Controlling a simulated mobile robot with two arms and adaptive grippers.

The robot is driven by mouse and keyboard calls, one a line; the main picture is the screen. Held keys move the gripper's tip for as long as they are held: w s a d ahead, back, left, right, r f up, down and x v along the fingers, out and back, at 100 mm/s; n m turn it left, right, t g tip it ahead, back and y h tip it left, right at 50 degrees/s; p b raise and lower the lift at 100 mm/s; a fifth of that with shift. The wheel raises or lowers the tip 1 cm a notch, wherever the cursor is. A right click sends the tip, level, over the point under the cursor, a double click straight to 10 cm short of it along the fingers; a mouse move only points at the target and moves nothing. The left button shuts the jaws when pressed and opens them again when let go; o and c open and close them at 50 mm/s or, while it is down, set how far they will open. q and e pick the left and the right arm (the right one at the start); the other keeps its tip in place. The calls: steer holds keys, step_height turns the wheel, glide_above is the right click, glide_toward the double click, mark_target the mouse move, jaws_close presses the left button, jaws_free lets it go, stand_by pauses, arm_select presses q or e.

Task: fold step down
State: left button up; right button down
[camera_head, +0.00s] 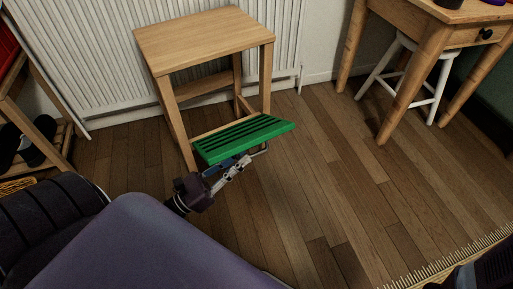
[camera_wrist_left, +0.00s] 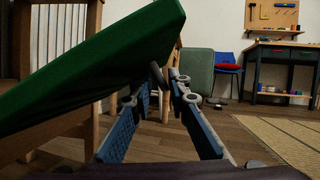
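The wooden step stool (camera_head: 200,38) stands against the radiator. Its green slatted step (camera_head: 243,137) juts out from the front, low down and tilted; in the left wrist view its green board (camera_wrist_left: 90,62) slants across the upper left. My left gripper (camera_head: 245,164) is at the front edge of the step, just below it. My right gripper is not in view.
A white radiator (camera_head: 110,70) is behind the stool. A wooden table (camera_head: 450,30) with a white stool (camera_head: 415,75) under it stands at right. A wooden rack with shoes (camera_head: 35,140) is at left. The wooden floor (camera_head: 340,190) right of the step is clear.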

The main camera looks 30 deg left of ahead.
arm_select(q)
steer(key=shift+b+x, duration=0.6)
steer(key=shift+x, duration=2.05)
jaws_close()
steer(key=shift+a, duration=0.1)
